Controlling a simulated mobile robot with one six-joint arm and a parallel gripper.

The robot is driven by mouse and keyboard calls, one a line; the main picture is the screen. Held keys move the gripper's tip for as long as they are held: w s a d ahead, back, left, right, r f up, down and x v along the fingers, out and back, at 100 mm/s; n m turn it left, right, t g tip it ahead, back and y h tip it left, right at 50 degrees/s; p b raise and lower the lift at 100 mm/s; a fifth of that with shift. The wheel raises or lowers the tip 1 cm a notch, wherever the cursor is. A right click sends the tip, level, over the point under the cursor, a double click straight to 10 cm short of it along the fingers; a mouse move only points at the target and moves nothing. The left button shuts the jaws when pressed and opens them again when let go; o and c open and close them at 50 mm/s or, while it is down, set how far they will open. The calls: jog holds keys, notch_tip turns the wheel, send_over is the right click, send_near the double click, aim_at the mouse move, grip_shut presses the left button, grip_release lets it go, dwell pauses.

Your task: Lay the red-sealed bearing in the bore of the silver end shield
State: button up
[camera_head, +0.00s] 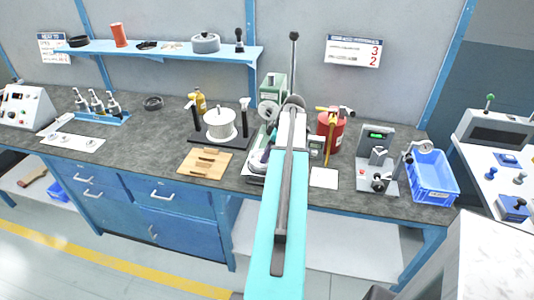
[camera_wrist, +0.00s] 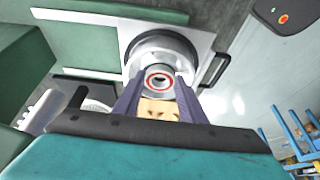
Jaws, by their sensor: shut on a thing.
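My gripper (camera_wrist: 157,84) is shut on the red-sealed bearing (camera_wrist: 158,82), a small silver ring with a red inner band, held between the two grey-purple fingertips in the wrist view. A round silver part (camera_wrist: 160,44), apparently the end shield, sits behind the bearing on a pale plate. The bearing overlaps its lower edge in that view; its bore is not clearly visible, and I cannot tell whether the two touch. In the head view my arm covers much of this area, and the bearing cannot be made out.
A green press (camera_head: 272,92) stands at the work area, with a red canister (camera_head: 330,124) to its right. A wooden board (camera_head: 204,162) and a white pot-like part (camera_head: 219,123) are to the left. A blue crate (camera_head: 433,178) stands on the right.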

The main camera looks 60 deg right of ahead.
jog(key=shift+f, duration=0.1)
jog(key=o, duration=1.2)
jog(key=shift+b+v, duration=1.75)
jog(key=shift+v, duration=5.2)
jog(key=shift+a, duration=0.1)
